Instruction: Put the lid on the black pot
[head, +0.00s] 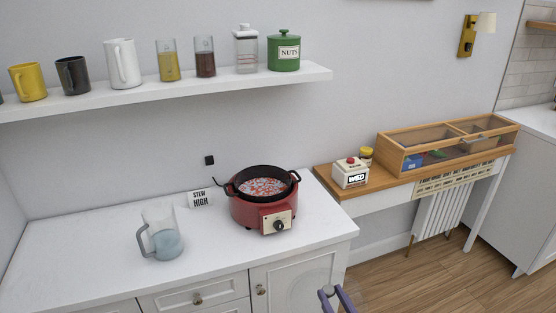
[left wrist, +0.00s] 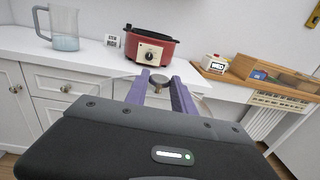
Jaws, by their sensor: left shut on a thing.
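The black pot (head: 291,178) sits in a red cooker (head: 250,214) on the white counter, open at the top with red and white pieces inside. In the left wrist view the red cooker (left wrist: 147,50) stands beyond my fingers, and the pot's inside is hidden. My left gripper (head: 334,291) is at the bottom of the head view, in front of the counter and lower right of the cooker. In the left wrist view its purple fingers (left wrist: 159,84) are shut on the dark knob of a clear glass lid (left wrist: 122,86). The lid shows only faintly. My right gripper is out of view.
A clear pitcher (head: 160,235) with bluish liquid stands left of the cooker, near a "STEW HIGH" sign (head: 200,198). A shelf (head: 180,93) with mugs and jars hangs above. A wooden side table (head: 325,180) holds a red-button box (head: 350,174) at right.

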